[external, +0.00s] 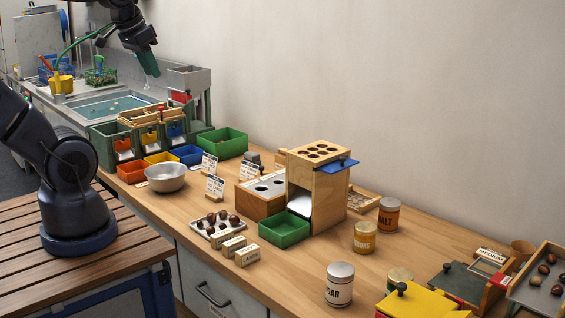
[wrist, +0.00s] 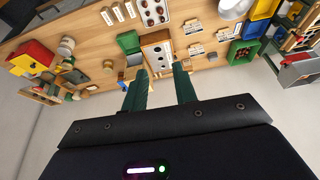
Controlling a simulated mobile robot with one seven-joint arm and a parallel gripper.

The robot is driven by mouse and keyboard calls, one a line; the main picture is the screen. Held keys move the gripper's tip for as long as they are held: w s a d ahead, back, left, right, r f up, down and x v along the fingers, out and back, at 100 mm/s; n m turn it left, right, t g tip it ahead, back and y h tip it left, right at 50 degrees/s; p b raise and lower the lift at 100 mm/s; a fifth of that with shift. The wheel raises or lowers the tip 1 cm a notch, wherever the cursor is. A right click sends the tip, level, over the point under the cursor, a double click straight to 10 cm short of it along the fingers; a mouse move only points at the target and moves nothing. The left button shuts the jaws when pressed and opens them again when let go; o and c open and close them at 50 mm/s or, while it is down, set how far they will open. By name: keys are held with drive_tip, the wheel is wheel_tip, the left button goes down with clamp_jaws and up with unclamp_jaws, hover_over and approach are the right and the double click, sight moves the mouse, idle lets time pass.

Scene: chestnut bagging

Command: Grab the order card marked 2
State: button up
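Several small white cards with dark print stand on wooden holders mid-counter. In the external view one card (external: 214,186) stands nearest the front, another card (external: 209,164) is behind it, and a third card (external: 249,171) is to the right by the wooden block. The wrist view shows cards too, one (wrist: 193,28) near the top and another (wrist: 196,48) below it. The print is too small to tell which is marked 2. My gripper (external: 148,64) is high over the back left, far from the cards. Its green fingers (wrist: 160,72) are apart with nothing held between them.
A metal bowl (external: 166,177), a chestnut tray (external: 196,228) and a green box (external: 285,231) surround the cards. A tall wooden dispenser (external: 318,180) stands to the right. Coloured bins, including a large green one (external: 232,137), stand behind. Jars (external: 340,285) stand front right.

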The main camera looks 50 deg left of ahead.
drive_tip(key=w+a+f+m+g, duration=0.1)
drive_tip(key=w+a+m+g, duration=0.3)
drive_tip(key=w, duration=0.7)
drive_tip(key=w+a+f+m+t, duration=0.1)
drive_tip(key=w+a+m, duration=0.3)
drive_tip(key=w, duration=0.7)
drive_tip(key=m+g+h, duration=0.4)
drive_tip(key=m+h, duration=0.1)
drive_tip(key=m, duration=0.4)
hover_over(209, 159)
drive_tip(key=w+a, duration=0.2)
drive_tip(key=a, duration=0.2)
wheel_tip(209, 159, down, 34)
drive_tip(key=x, duration=1)
drive_tip(key=shift+w+f, duration=0.1)
drive_tip(key=shift+f, duration=0.4)
drive_tip(key=shift+c, duration=0.5)
clamp_jaws()
